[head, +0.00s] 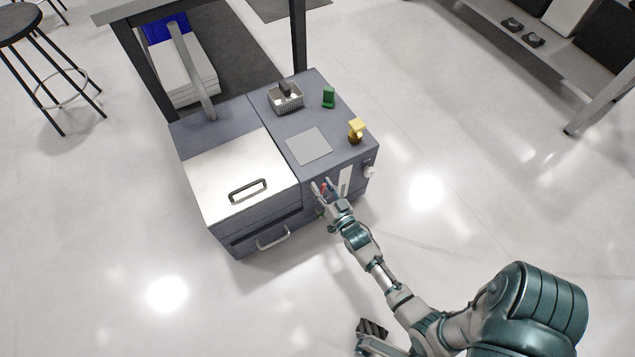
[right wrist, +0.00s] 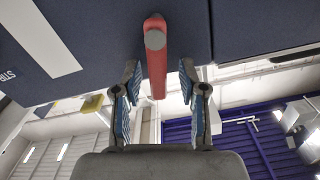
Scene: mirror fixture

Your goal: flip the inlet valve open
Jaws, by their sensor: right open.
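The inlet valve's red handle (right wrist: 155,60) sticks out from the dark blue-grey face of the cabinet in the right wrist view. It has a grey round pivot. In the head view only a small red bit (head: 324,188) of it shows between my fingers. My right gripper (head: 322,186) is at the cabinet's front face. In the right wrist view my right gripper (right wrist: 160,92) is open, with one finger on each side of the handle's free end and visible gaps to both. My left gripper cannot be made out.
The cabinet (head: 270,125) has a steel lid (head: 235,170) with a black handle, and a drawer handle (head: 273,238) below. A white knob (head: 369,172) juts out right.

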